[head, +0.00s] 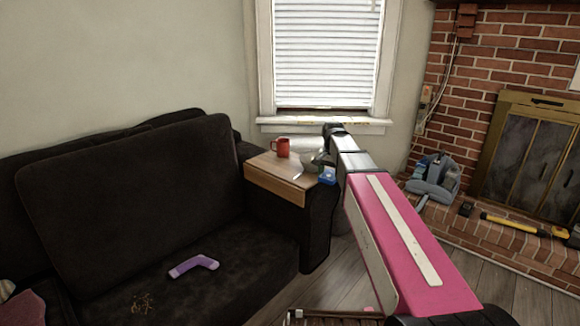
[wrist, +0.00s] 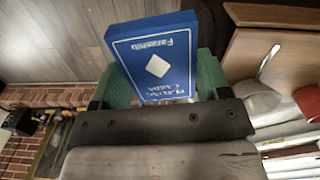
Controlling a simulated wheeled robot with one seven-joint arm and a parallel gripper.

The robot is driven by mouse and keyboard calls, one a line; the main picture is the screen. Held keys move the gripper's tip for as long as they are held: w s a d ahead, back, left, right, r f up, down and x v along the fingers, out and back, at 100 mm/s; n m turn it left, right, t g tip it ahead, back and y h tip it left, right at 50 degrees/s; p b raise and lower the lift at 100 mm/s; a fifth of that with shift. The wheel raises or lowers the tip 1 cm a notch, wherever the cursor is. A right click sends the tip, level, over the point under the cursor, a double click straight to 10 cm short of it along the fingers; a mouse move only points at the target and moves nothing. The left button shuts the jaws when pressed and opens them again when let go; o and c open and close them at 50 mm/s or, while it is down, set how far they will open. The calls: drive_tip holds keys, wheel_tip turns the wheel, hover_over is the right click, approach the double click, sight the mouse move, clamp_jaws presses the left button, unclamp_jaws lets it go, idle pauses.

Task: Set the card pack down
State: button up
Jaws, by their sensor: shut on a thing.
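The card pack is a blue box with white lettering and a white diamond (wrist: 157,66). My gripper (wrist: 155,85) is shut on it, with green finger pads on either side in the wrist view. In the head view the card pack (head: 327,176) shows small and blue below the end of my arm, just right of the wooden board (head: 272,185) on the sofa arm. Its lower end is hidden by the gripper in the wrist view. Wooden floor shows behind it there. My fingers are too small to make out clearly in the head view.
On the board are a red mug (head: 282,148) and a thin pale object (head: 298,176); a grey rounded item (head: 311,159) is near its right edge. The board's front left is bare. A purple boomerang-shaped object (head: 194,266) lies on the dark sofa (head: 130,200). Tools lie on the brick hearth (head: 470,220).

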sight(292, 170)
drive_tip(key=w+a+f+m, duration=0.4)
drive_tip(key=w+a, duration=0.1)
drive_tip(key=a, duration=0.4)
drive_tip(key=w+a+f+m, duration=0.35)
drive_tip(key=w+a, duration=0.25)
drive_tip(key=a, duration=0.3)
drive_tip(key=w+a+f+m, duration=0.4)
drive_tip(key=w+a, duration=0.1)
drive_tip(key=a, duration=0.4)
drive_tip(key=shift+n, duration=0.25)
drive_tip(key=w+d, duration=0.3)
drive_tip(key=w, duration=0.1)
drive_tip(key=w+d, duration=0.3)
drive_tip(key=w, duration=0.2)
drive_tip(key=w+d, duration=0.4)
drive_tip(key=shift+w, duration=0.35)
drive_tip(key=shift+w+d+f, duration=0.1)
drive_tip(key=shift+w+d, duration=0.05)
drive_tip(key=shift+d, duration=0.05)
drive_tip(key=shift+f, duration=0.15)
drive_tip(key=o, duration=0.5)
drive_tip(key=shift+f, duration=0.15)
drive_tip(key=o, duration=0.4)
drive_tip(key=shift+o, duration=0.2)
